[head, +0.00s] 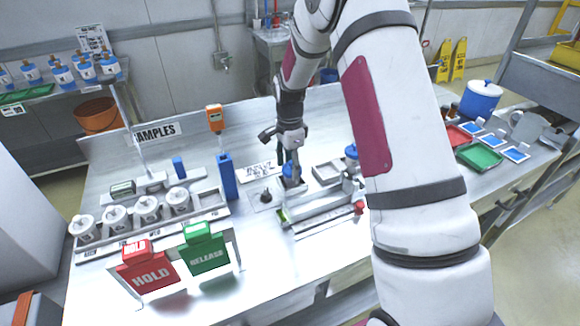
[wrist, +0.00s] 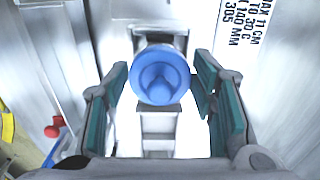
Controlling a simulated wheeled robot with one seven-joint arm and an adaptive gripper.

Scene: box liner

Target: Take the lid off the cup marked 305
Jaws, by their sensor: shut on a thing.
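My gripper (head: 289,153) points down at the fixture in the middle of the bench. A round blue lid-like piece (wrist: 161,75) with a raised centre lies between its two fingers (wrist: 161,88), and my gripper is shut on it. In the head view the blue piece (head: 289,170) shows just below the gripper, low over the fixture. Whatever is under it is mostly hidden. A white printed label (wrist: 245,20) beside it in the wrist view carries 305 among its lines. Several white cups with grey lids (head: 148,208) stand in a rack at the left; their markings are too small to read.
A red HOLD bin (head: 150,272) and a green RELEASE bin (head: 206,256) stand at the bench's front left. A blue holder with an orange-topped instrument (head: 227,177) stands upright left of the gripper. A metal fixture with a red knob (head: 359,208) lies to the right.

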